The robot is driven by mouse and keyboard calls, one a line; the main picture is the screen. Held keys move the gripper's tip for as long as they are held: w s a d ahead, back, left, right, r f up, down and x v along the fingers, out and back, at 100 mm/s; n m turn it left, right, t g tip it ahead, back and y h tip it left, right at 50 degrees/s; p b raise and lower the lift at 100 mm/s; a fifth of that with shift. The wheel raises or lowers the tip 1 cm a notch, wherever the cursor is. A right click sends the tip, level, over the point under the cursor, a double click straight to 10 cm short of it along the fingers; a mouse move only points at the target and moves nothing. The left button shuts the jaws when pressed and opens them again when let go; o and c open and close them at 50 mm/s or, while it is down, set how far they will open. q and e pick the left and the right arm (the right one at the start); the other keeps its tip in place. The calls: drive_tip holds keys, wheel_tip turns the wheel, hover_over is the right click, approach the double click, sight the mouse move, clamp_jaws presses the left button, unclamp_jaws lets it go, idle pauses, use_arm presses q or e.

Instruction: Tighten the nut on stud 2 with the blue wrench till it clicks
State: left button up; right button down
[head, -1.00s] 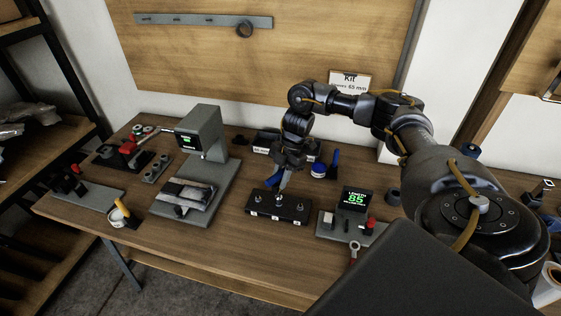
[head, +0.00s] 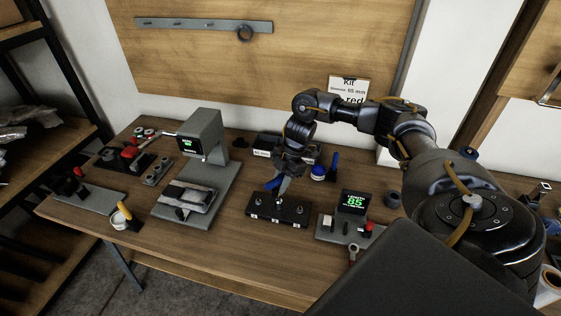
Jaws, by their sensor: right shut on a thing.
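My right gripper (head: 281,178) is over the black stud block (head: 262,212) on the bench. It is shut on the blue wrench (head: 272,184), whose blue part shows at the left of the fingers. The lower end of the wrench comes down to the middle stud and its nut (head: 279,201); whether it sits fully on the nut is too small to tell. Another stud (head: 258,201) stands on the left of the block and one (head: 299,210) on the right. Stud numbers are not readable. My left gripper is not in view.
A display reading 85 (head: 353,202) stands right of the block. A grey press (head: 204,135) stands to the left. A blue-handled tool (head: 334,162) and a blue-and-white roll (head: 318,172) are close behind on the right. The bench front (head: 235,245) is clear.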

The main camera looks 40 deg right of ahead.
drive_tip(key=shift+s+r+m+t+p, duration=0.15)
drive_tip(key=shift+m+t+p, duration=0.35)
drive_tip(key=shift+m+p, duration=1)
drive_tip(key=shift+p, duration=0.45)
drive_tip(key=shift+m+t+p, duration=0.3)
drive_tip(key=shift+m+p, duration=0.4)
drive_tip(key=shift+p, duration=0.25)
drive_tip(key=shift+s+a+m+t+h+p, duration=0.1)
drive_tip(key=shift+m+t+h+p, duration=0.45)
drive_tip(key=shift+m+p, duration=1.45)
drive_tip(key=shift+n+p, duration=0.3)
drive_tip(key=shift+p, duration=0.05)
